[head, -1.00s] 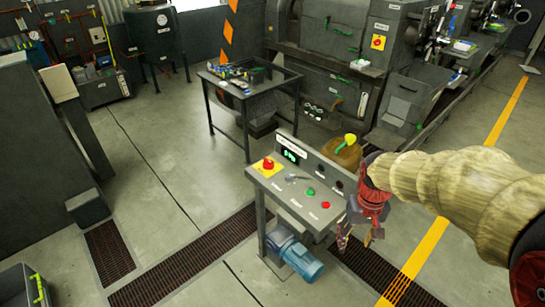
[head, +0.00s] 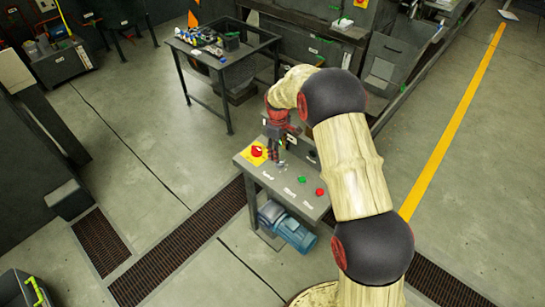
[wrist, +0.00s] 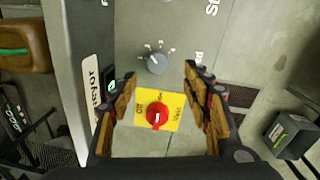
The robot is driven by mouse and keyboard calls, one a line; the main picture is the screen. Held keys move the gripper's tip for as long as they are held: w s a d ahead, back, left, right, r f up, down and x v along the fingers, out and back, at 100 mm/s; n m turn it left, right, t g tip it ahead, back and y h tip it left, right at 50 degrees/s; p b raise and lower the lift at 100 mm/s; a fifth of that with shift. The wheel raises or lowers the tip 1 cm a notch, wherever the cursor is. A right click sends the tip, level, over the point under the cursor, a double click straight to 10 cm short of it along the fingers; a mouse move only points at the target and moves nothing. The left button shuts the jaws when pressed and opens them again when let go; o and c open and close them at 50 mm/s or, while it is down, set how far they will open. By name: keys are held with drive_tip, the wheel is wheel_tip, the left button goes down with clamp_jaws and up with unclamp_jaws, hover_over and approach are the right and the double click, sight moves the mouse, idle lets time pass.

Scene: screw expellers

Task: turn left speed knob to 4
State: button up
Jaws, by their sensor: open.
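A grey round knob (wrist: 157,63) with marks printed around it sits on the console top (wrist: 180,20). Its pointer and the numbers are too small to read. My gripper (wrist: 160,85) is open, with one finger on each side in the wrist view. The knob lies between and a little beyond the fingertips, and no contact shows. In the head view my gripper (head: 279,156) points down over the console top (head: 247,163), just right of the red switch. The knob is largely hidden there by the gripper.
A red rotary switch (wrist: 157,115) on a yellow plate sits close to the knob. A green button (head: 302,180) and a red button (head: 319,192) lie to the right. A blue motor (head: 290,230) is below.

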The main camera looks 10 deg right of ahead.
drive_tip(key=f, duration=0.7)
drive_tip(key=shift+w+d+f, duration=0.2)
drive_tip(key=shift+w+f, duration=0.15)
drive_tip(key=shift+w, duration=0.05)
drive_tip(key=shift+c, duration=1.4)
drive_tip(key=c, duration=0.9)
